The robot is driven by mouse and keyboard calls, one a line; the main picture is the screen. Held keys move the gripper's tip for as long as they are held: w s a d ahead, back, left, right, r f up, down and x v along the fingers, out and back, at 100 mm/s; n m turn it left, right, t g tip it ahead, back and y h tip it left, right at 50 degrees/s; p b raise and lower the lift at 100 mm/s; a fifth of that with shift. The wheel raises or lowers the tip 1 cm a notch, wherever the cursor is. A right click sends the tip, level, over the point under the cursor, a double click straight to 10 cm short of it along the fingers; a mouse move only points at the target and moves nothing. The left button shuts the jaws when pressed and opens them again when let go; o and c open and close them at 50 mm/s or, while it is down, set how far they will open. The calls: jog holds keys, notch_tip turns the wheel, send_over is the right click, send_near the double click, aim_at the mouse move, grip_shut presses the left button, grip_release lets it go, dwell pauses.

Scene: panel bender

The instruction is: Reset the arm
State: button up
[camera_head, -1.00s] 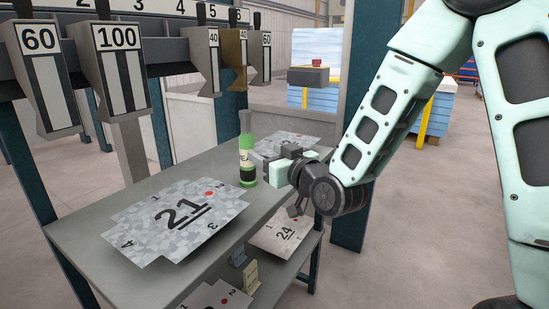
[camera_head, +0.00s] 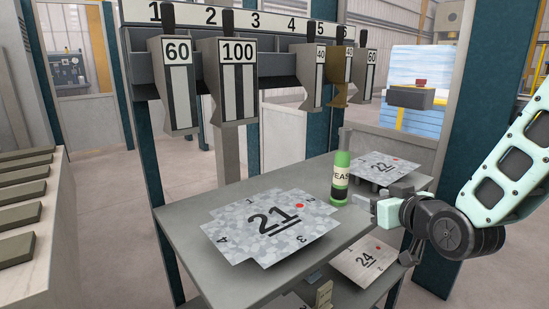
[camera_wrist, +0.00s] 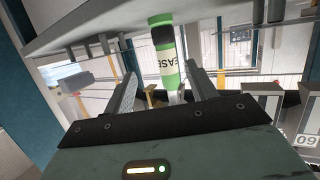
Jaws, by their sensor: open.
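My gripper (camera_head: 366,202) is at the right end of the grey table, at about the height of its top. In the wrist view its two fingers (camera_wrist: 165,88) stand apart, with nothing clearly held between them. A green bottle (camera_head: 340,178) with a pale label stands upright on the table, just left of my gripper in the head view. The bottle also shows in the wrist view (camera_wrist: 163,50), beyond the fingers and between them in the picture. My arm reaches in from the right edge of the head view.
The grey table (camera_head: 188,222) bears a sheet panel marked 21 (camera_head: 270,226) and one marked 22 (camera_head: 382,167). A panel marked 24 (camera_head: 364,262) lies on the lower shelf. Several numbered bending tools hang from a rack (camera_head: 285,30) above. A blue post (camera_head: 462,130) stands behind my arm.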

jog(key=s+d+f+m+g+h, duration=0.1)
jog(key=s+d+f+g+h, duration=0.2)
jog(key=s+g, duration=0.4)
jog(key=s+d+f+m+g, duration=0.2)
jog(key=s+d+f+g, duration=0.25)
jog(key=s, duration=0.45)
jog(key=s+a+r+n+g, duration=0.3)
jog(key=s+a+n, duration=0.4)
jog(key=s+a, duration=0.8)
notch_tip(320, 180, up, 18)
jog(key=w+a+p, duration=0.1)
jog(key=a+p, duration=0.1)
jog(key=p, duration=1.6)
jog(key=shift+a+n, duration=0.2)
jog(key=shift+n, duration=0.1)
